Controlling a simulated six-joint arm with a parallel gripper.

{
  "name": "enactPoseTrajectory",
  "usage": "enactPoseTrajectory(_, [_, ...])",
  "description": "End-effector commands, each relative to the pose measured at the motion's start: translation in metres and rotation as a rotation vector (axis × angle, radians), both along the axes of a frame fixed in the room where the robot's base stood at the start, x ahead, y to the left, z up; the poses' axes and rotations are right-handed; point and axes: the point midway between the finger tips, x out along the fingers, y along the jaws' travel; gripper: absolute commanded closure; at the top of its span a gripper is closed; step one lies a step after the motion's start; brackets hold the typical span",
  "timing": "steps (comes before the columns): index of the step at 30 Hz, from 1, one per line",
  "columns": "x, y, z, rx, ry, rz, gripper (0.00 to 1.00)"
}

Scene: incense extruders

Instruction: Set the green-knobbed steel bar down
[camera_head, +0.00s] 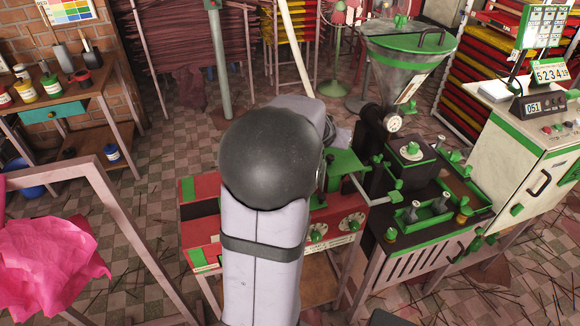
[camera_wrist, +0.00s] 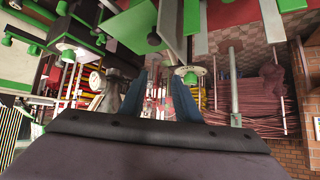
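In the head view my dark arm joint and pale arm link cover the middle and hide my gripper. In the wrist view my gripper (camera_wrist: 158,97) shows two bluish fingers standing apart, with background visible between them and nothing clearly held. Another green knob on a pale disc (camera_wrist: 190,77) is close beside the right finger. I cannot tell which of these belongs to the green-knobbed steel bar. No contact between fingers and a bar is clear.
A red bench machine (camera_head: 335,227) with green knobs stands beside my arm. To its right are a steel hopper (camera_head: 408,68), a black machine with a green tray (camera_head: 425,213) and a control cabinet (camera_head: 530,145). A pink cloth (camera_head: 45,262) hangs at left.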

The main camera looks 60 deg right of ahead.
Motion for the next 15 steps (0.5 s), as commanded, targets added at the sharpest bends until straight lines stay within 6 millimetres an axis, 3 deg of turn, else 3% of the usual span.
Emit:
enactPoseTrajectory(1, [0.016, 0.001, 0.009, 0.067, -0.032, -0.045, 0.7])
enactPoseTrajectory(6, [0.051, 0.024, -0.012, 0.262, -0.072, -0.168, 0.7])
enactPoseTrajectory(15, [0.08, 0.082, -0.044, 0.458, 0.06, -0.163, 0.7])
